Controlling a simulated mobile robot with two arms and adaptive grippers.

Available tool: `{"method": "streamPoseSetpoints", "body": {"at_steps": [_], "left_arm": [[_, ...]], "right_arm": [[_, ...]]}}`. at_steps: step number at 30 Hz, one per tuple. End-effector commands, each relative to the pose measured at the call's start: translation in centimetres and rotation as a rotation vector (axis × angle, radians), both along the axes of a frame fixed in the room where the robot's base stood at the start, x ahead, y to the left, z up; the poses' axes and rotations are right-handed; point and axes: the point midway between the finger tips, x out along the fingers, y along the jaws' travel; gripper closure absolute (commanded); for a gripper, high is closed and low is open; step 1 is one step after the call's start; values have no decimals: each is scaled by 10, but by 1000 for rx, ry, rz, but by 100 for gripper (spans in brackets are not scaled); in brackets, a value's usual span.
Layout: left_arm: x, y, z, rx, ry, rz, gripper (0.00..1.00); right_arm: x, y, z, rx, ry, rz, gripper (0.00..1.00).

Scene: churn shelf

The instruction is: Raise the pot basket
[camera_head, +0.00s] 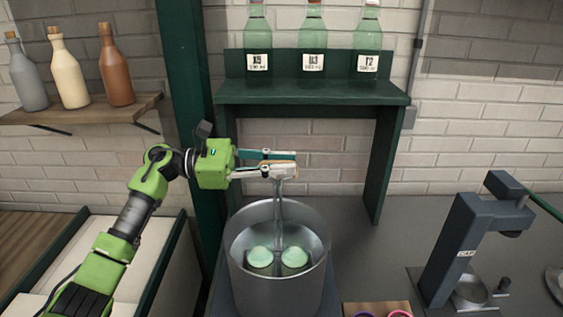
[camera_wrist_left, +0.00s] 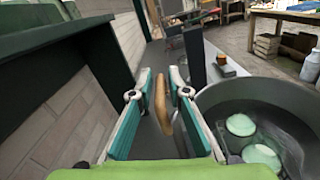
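The steel pot (camera_head: 240,275) stands below the shelf, open at the top; it is also at the right in the left wrist view (camera_wrist_left: 225,92). Inside it sits the basket with two pale green round pieces, and its metal stem (camera_head: 279,212) rises above the rim to a wooden handle (camera_wrist_left: 160,104). My left gripper (camera_head: 292,164) is level at the handle, above the pot. Its two teal fingers are apart, one on each side of the handle, with a gap visible in the left wrist view. My right gripper is not seen.
The green shelf (camera_head: 313,94) with three labelled bottles is just above and behind the left gripper. Its right leg (camera_head: 384,165) reaches the counter. A dark press (camera_head: 470,235) stands at the right. A wooden wall shelf (camera_head: 85,108) holds three bottles. Counter between pot and press is mostly clear.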

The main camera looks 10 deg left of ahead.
Motion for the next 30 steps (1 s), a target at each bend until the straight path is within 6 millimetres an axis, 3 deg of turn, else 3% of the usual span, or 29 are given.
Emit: {"method": "streamPoseSetpoints", "body": {"at_steps": [8, 11, 24, 30], "left_arm": [[1, 1, 2, 0, -2, 2, 100], [1, 1, 12, 0, -7, 3, 100], [1, 2, 94, -8, -13, 6, 100], [1, 2, 118, -9, -10, 5, 100]], "right_arm": [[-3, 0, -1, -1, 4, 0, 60], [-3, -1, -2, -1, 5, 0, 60], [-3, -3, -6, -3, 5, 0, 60], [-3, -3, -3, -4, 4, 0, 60]]}}
